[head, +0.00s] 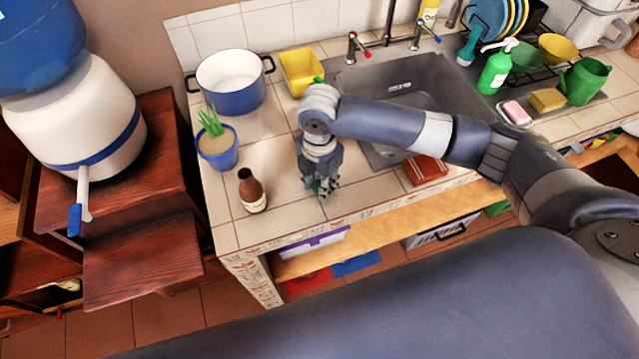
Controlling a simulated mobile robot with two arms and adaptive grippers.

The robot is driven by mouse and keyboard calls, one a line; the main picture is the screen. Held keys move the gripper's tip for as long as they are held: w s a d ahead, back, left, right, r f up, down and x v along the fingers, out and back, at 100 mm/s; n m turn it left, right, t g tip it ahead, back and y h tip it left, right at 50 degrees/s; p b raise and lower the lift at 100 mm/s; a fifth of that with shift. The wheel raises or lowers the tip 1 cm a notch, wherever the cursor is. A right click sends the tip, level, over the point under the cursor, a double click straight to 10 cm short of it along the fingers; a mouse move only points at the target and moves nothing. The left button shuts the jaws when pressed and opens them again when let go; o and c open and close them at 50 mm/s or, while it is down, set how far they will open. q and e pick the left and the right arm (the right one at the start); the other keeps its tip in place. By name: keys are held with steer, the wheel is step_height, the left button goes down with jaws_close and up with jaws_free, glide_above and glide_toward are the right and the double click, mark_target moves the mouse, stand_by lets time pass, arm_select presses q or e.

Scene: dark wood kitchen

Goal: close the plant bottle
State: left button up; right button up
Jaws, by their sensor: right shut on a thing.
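A small brown bottle (252,190) with a pale label stands upright on the tiled counter, left of my right gripper. Its neck looks dark at the top, with no cap visible on it. My right gripper (323,188) points down over the counter near its front edge. It is shut on a small green thing (316,187), mostly hidden by the fingers, so I cannot tell its shape. The gripper and the bottle are apart. My left gripper is not in view.
A potted plant (217,150) stands behind the bottle, with a blue-white pot (231,82) and a yellow container (302,72) farther back. A sink (385,78) is behind my right arm. A red-brown block (425,170) lies right of the gripper. Tiles between bottle and gripper are clear.

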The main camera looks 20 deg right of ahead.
steer(key=shift+r, duration=0.45)
step_height(320, 180, up, 2)
steer(key=shift+r+b, duration=0.1)
steer(key=shift+b, duration=0.6)
steer(key=shift+s+d+r, duration=0.1)
steer(key=shift+s+d, duration=0.3)
steer(key=shift+d, duration=0.05)
steer(key=s+d+r+b, duration=0.1)
steer(key=s+d+b, duration=0.2)
steer(key=s+d, duration=0.7)
steer(key=shift+s+r, duration=0.35)
steer(key=shift+s, duration=0.2)
